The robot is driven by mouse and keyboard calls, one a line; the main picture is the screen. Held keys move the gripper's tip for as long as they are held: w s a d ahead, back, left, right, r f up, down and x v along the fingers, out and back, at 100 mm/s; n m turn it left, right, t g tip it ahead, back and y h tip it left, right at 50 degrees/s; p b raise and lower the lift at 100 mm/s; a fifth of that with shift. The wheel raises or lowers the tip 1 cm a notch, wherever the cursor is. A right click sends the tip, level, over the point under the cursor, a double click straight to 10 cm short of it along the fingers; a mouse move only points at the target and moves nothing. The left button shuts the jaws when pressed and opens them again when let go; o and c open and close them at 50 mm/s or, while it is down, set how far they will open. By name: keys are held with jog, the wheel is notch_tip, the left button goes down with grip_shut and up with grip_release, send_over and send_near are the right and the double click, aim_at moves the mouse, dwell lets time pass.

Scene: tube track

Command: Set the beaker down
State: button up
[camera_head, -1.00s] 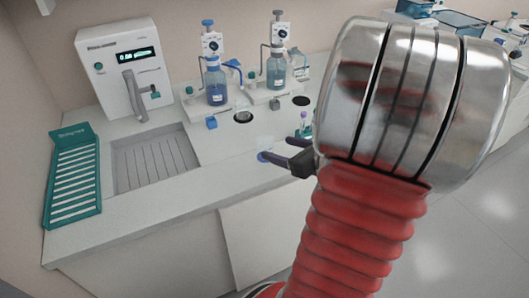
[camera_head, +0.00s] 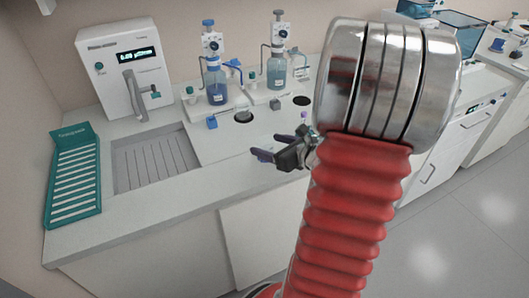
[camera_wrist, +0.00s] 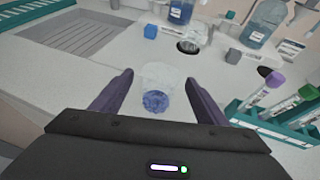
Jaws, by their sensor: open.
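The beaker (camera_wrist: 158,88) is a small clear vessel with blue in its bottom, seen in the wrist view between and just beyond my finger tips. It appears upright on the pale worktop, with a visible space on each side of it. My gripper (camera_wrist: 158,80) is open, its two dark fingers spread to either side of the beaker. In the head view my gripper (camera_head: 268,147) is low over the front of the worktop (camera_head: 205,178). I cannot make out the beaker there; the gripper may hide it.
A teal rack (camera_wrist: 275,122) with capped tubes stands close to the right finger. A grooved tray (camera_head: 152,160) lies left. The front left counter is clear.

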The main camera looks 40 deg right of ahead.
jog(key=shift+x, duration=0.9)
jog(key=shift+c, duration=0.2)
jog(key=c, duration=1.2)
jog(key=shift+o, duration=0.2)
jog(key=shift+r, duration=0.1)
notch_tip(320, 180, up, 10)
